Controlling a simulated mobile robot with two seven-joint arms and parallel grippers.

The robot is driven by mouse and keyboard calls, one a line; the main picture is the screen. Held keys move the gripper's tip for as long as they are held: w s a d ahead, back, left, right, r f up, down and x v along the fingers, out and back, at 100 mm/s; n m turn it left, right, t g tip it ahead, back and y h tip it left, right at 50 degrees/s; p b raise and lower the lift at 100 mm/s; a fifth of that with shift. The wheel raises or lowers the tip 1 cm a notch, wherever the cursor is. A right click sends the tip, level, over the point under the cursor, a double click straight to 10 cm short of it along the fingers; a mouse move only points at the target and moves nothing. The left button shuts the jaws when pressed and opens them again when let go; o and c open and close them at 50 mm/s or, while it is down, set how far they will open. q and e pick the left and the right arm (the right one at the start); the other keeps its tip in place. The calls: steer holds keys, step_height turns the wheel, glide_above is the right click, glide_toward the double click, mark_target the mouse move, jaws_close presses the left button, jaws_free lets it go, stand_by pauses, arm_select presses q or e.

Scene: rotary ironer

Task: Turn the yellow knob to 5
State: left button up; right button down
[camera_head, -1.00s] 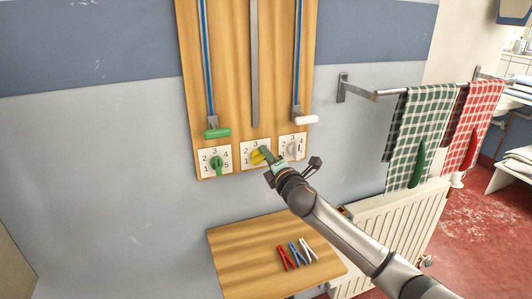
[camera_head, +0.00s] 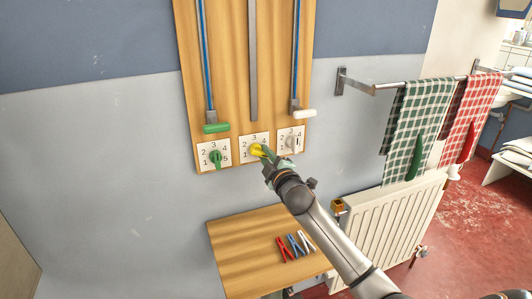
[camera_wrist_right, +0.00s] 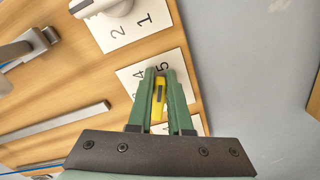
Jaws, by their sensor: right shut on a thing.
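The yellow knob (camera_head: 257,150) sits on the middle white dial plate (camera_head: 248,140) of the wooden board. My right gripper (camera_head: 264,152) reaches it from the lower right. In the right wrist view its green fingers (camera_wrist_right: 162,98) are shut on the yellow knob (camera_wrist_right: 158,103), one on each side. The knob carries a short dark mark. The digits 4 and 5 show on the plate beside the fingers; which digit the knob points to I cannot tell. Part of the plate is hidden by the fingers. My left gripper is not in view.
A green knob (camera_head: 215,156) and a white knob (camera_head: 294,142) flank the yellow one. Green (camera_head: 216,128) and white (camera_head: 305,113) slider handles hang above. Below is a wooden shelf (camera_head: 235,245) with clothespins (camera_head: 296,244). A radiator (camera_head: 390,232) and towel rail stand right.

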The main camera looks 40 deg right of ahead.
steer(key=shift+a+f+m, duration=0.1)
steer(key=shift+f+m, duration=0.05)
steer(key=shift+m, duration=0.35)
steer(key=c, duration=0.8)
jaws_free()
steer(key=shift+c, duration=0.2)
steer(key=v, duration=1.2)
steer(key=shift+s+b, duration=0.3)
